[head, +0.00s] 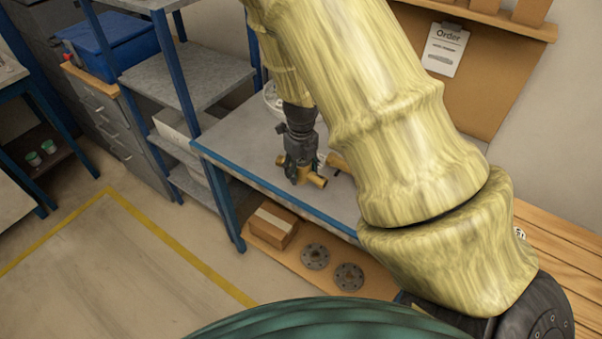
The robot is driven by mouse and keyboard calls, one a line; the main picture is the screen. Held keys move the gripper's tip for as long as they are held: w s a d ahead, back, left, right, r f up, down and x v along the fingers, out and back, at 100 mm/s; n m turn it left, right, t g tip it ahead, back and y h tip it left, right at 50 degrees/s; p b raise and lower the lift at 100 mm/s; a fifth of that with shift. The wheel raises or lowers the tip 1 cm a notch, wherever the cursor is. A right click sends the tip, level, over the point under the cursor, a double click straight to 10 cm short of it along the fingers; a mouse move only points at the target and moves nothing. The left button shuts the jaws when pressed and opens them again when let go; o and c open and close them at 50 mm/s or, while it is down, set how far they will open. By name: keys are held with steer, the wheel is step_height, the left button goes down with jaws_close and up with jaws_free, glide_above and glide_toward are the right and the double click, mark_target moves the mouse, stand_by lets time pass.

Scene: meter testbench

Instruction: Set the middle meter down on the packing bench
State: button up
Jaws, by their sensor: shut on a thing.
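My gripper (299,158) points down over the grey bench top (232,138) with the blue front edge. It is shut on a brass meter (313,180), whose pipe ends show below the fingers. The meter is at or just above the bench top; I cannot tell whether it touches. My yellowish arm covers the right part of the bench. Another brass piece (339,162) shows just right of the held meter, mostly hidden by the arm. Which meter is the middle one cannot be told from this view.
A white round item (272,97) stands behind the gripper, partly hidden. The bench's left part is clear. A lower shelf holds a cardboard box (271,226) and two grey flanges (315,256). A blue-framed shelf rack (176,70) stands left. An order clipboard (445,49) hangs behind.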

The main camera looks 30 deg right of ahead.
steer(key=shift+f+p, duration=0.35)
steer(key=shift+f, duration=0.95)
steer(key=shift+f, duration=0.1)
steer(key=o, duration=1.6)
step_height(320, 180, up, 12)
steer(key=shift+r+b, duration=0.15)
steer(key=shift+b, duration=0.7)
